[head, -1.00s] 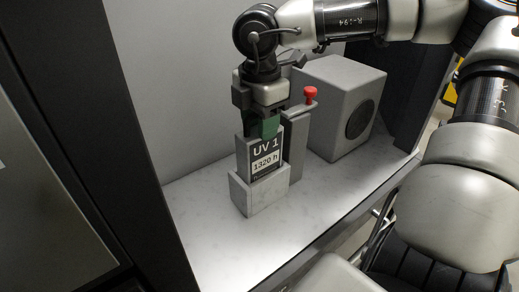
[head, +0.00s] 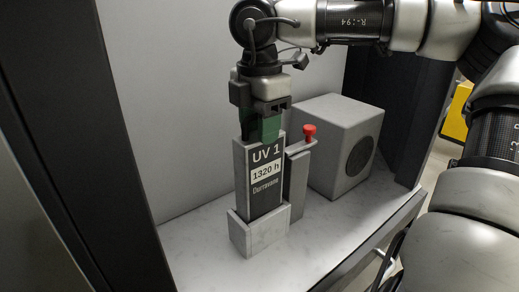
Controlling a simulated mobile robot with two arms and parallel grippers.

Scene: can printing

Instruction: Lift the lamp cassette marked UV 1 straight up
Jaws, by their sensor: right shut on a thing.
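The lamp cassette marked UV 1 (head: 264,183) is a dark grey upright block with a white "1320 h" label. Its lower end is inside a light grey holder (head: 262,234) on the shelf, and more of its face shows above the rim than before. My right gripper (head: 260,128) points down from above and is shut on the green top part of the cassette. The cassette stands upright. How much of it is still inside the holder is hidden. My left gripper is not in view.
A grey post with a red knob (head: 309,132) stands close beside the cassette on the right. A grey box with a round dark grille (head: 359,156) stands behind it to the right. The pale shelf (head: 320,222) is clear in front. Dark frame panels (head: 130,150) bound the left side.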

